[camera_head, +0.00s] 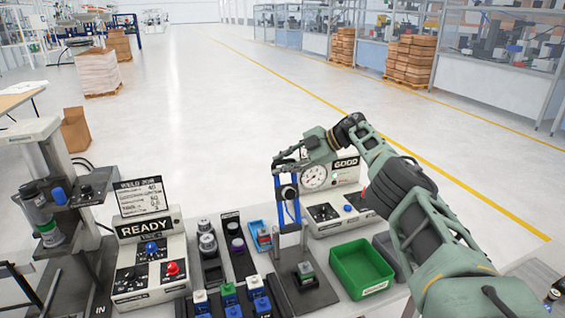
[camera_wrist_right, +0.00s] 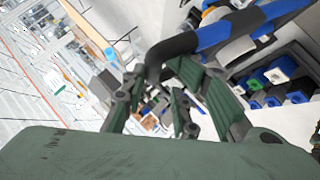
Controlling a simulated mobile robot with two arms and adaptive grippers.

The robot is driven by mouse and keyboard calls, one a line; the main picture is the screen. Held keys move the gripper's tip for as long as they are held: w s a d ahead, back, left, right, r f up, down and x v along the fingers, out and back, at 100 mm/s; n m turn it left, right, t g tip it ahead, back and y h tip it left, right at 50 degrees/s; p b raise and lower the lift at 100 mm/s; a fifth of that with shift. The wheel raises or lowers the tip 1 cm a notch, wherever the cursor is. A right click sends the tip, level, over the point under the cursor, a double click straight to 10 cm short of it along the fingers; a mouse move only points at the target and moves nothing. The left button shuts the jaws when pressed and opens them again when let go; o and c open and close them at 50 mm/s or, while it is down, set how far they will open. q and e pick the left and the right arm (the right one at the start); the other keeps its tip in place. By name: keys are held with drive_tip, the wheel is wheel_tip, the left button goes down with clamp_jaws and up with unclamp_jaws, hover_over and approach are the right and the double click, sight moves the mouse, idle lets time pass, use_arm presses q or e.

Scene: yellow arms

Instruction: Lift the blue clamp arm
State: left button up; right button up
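The blue clamp arm (camera_head: 280,207) stands raised, steeply upright, over a dark fixture plate (camera_head: 318,297) on the bench. In the right wrist view its blue bar (camera_wrist_right: 222,33) runs to a black bent handle end (camera_wrist_right: 172,47). My right gripper (camera_head: 289,160) is at the upper end of the clamp arm. In the right wrist view its green fingers (camera_wrist_right: 165,95) stand apart, with the black handle end crossing near the gap; I cannot tell whether they touch it. My left gripper is not in view.
A green bin (camera_head: 361,268) stands right of the fixture. A gauge and GOOD panel (camera_head: 335,190) stand behind it. Trays with small blocks (camera_head: 230,298) and the READY panel (camera_head: 150,255) lie to the left. A press (camera_head: 50,190) stands at far left.

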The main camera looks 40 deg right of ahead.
drive_tip(key=shift+s+d+f, duration=0.15)
drive_tip(key=shift+d+f, duration=0.1)
drive_tip(key=shift+d, duration=0.1)
drive_tip(key=shift+s+d+r, duration=0.35)
drive_tip(key=shift+d+r, duration=0.1)
drive_tip(key=v, duration=1)
drive_tip(key=shift+a+r, duration=0.3)
drive_tip(key=shift+s+d, duration=0.15)
